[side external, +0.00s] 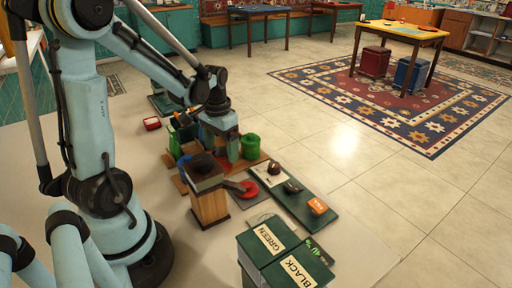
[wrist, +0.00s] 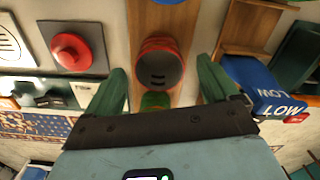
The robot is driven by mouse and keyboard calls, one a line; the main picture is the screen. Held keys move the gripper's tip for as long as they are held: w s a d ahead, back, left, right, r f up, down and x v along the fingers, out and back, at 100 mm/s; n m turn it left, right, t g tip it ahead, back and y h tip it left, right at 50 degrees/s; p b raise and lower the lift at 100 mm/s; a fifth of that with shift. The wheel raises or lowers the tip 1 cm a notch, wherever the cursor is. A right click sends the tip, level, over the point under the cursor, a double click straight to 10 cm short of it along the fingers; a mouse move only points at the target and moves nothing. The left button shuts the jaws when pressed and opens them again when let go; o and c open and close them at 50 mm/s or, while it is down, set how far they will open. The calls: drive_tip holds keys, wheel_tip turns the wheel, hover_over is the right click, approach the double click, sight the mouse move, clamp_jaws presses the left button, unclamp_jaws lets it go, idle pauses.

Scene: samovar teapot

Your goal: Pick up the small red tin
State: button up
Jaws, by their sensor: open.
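A small round red tin (wrist: 160,48) with a dark, slotted top shows in the wrist view, on a wooden board (wrist: 185,20). My gripper (wrist: 161,72) is open, with its two green fingers apart and the tin appearing between them. No contact shows. A green round piece (wrist: 155,101) shows just below the tin, partly hidden by my gripper body. In the side view my gripper (side external: 222,150) is low over the board area. Which red patch there is the tin I cannot tell.
A blue box marked LOW (wrist: 262,82) stands right of my fingers; a red button (wrist: 70,51) is at left. In the side view, a green cylinder (side external: 250,146), wooden block (side external: 209,207), green boxes (side external: 262,245) and a small red box (side external: 152,124) stand around.

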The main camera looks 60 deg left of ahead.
drive_tip(key=shift+f, duration=1.35)
drive_tip(key=c, duration=1.1)
drive_tip(key=shift+r, duration=0.15)
drive_tip(key=shift+c, duration=0.2)
